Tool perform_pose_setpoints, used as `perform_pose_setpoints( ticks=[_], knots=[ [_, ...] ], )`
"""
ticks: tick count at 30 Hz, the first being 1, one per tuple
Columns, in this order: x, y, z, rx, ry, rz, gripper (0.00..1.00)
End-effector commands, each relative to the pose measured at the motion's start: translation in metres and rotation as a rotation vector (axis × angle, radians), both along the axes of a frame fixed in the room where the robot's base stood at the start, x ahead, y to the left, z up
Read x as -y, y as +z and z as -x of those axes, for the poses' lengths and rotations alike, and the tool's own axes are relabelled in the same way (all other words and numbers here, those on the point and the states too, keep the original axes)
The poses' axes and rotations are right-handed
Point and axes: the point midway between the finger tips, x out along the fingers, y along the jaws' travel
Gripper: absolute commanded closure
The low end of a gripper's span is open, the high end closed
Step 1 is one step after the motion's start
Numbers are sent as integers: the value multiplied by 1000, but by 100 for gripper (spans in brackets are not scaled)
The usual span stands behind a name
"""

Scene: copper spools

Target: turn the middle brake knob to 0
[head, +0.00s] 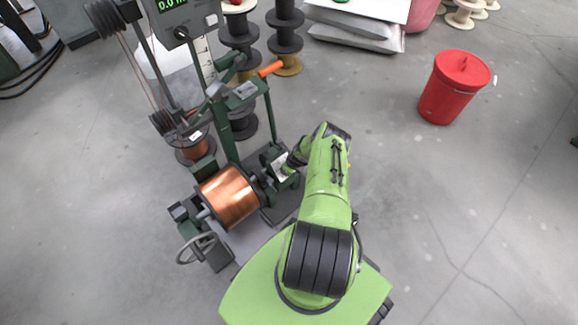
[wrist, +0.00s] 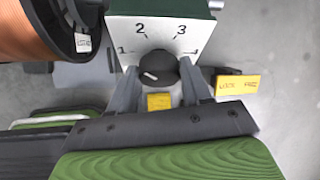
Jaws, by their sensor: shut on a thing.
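In the wrist view a dark round knob (wrist: 160,68) sits on a white dial plate (wrist: 161,35) marked 1, 2 and 3. A short white mark on the knob lies on its left side, slanting slightly. No 0 is visible. My gripper (wrist: 159,75) has one grey finger on each side of the knob and is shut on it. In the head view my gripper (head: 284,170) is at the green machine beside the copper spool, and the knob cannot be made out. Only one knob shows, so its place among others cannot be told.
A large copper spool (head: 230,196) is close on the left of my gripper; its dark flange (wrist: 66,25) shows in the wrist view. A yellow tag (wrist: 238,84) stands right of the fingers. A handwheel (head: 197,247) is lower left. A red bin (head: 454,88) stands right; floor around it is clear.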

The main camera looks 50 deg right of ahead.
Motion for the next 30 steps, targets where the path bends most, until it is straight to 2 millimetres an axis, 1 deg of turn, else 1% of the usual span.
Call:
perform_pose_setpoints(
  ticks=[30],
  knots=[
    [-9,-5,2,-80,616,727,82]
  ],
)
